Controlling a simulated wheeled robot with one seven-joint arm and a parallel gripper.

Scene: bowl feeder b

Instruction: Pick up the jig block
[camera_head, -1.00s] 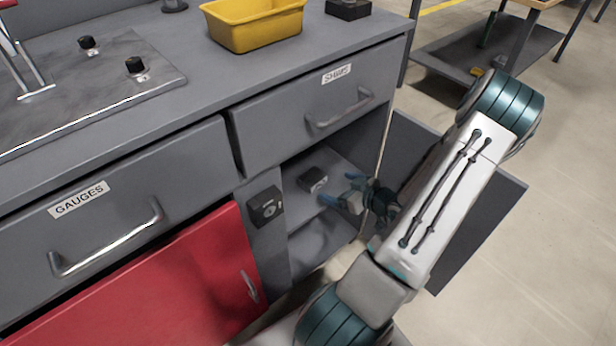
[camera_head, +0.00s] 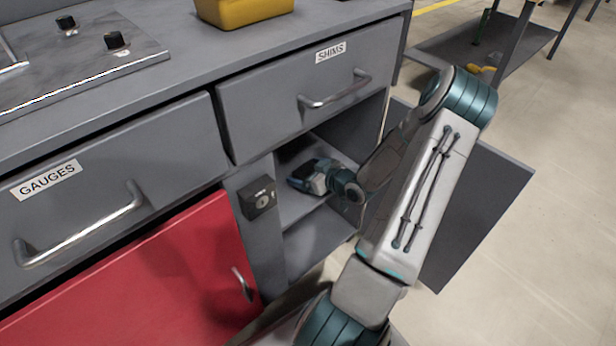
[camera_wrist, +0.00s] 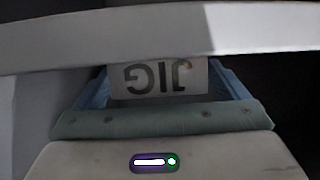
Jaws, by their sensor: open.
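The jig block shows in the wrist view by its white label with upside-down "JIG" lettering (camera_wrist: 160,78). The label lies between the two blue fingers of my gripper (camera_wrist: 162,88), which stand open on either side of it. In the head view my gripper (camera_head: 312,178) reaches into the open cabinet at shelf height, and the gripper largely hides the block there. I cannot tell whether the fingers touch the block's sides.
The shelf (camera_head: 294,210) sits under the SHIMS drawer (camera_head: 300,95). A lock box (camera_head: 258,199) is on the post left of the opening. The open door (camera_head: 475,215) stands right of my arm. A pale bar (camera_wrist: 160,36) crosses the wrist view.

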